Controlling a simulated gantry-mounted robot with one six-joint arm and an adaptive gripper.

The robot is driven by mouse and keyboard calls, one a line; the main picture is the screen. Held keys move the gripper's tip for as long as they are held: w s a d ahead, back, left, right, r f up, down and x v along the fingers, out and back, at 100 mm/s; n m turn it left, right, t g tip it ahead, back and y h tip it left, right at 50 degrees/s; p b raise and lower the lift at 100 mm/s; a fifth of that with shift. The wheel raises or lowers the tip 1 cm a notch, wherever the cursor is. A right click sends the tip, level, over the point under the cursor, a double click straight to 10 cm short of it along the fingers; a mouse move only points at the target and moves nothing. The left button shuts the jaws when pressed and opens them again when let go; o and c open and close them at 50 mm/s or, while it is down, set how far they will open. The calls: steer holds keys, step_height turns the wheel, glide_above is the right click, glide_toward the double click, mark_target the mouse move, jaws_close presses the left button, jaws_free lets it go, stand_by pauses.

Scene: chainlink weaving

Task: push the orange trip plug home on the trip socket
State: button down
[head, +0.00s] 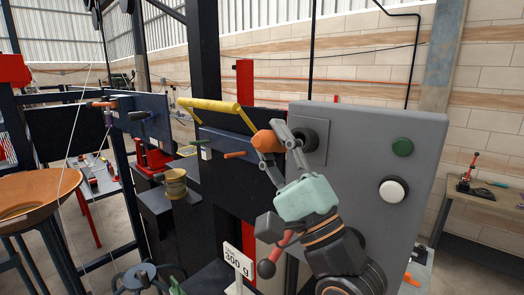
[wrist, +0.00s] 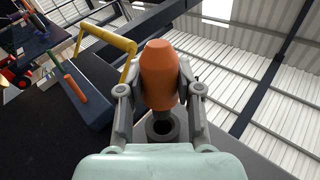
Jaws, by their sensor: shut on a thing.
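The orange trip plug (head: 265,141) is held between the fingers of my gripper (head: 270,144), to the left of the trip socket (head: 311,136) on the grey panel. The socket is a dark round fitting, partly covered by a finger in the head view. In the wrist view the plug (wrist: 158,72) stands between both fingertips (wrist: 161,84), its narrow grey end pointing down toward a dark ring (wrist: 162,129), which looks like the socket. The ring's opening shows below the plug. I cannot tell whether plug and ring touch.
A yellow bar handle (head: 209,104) and a smaller orange handle (head: 235,155) stand out left of the plug. A "300 g" sign (head: 238,262) stands below.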

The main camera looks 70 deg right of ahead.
steer(key=shift+s+d, duration=0.15)
steer(key=shift+d, duration=0.25)
steer(key=shift+p, duration=0.65)
stand_by(1.2)
steer(key=shift+s+d+f+b, duration=0.2)
steer(key=shift+d+b, duration=0.25)
steer(key=shift+d, duration=0.2)
steer(key=shift+s+d+f+b, duration=0.15)
steer(key=shift+s+d+b, duration=0.1)
steer(key=shift+d+b, duration=0.35)
steer(key=shift+s+d+f+b, duration=0.2)
steer(key=shift+d+b, duration=0.15)
steer(key=shift+d, duration=0.4)
steer(key=c, duration=0.7)
jaws_free()
steer(key=v, duration=1.2)
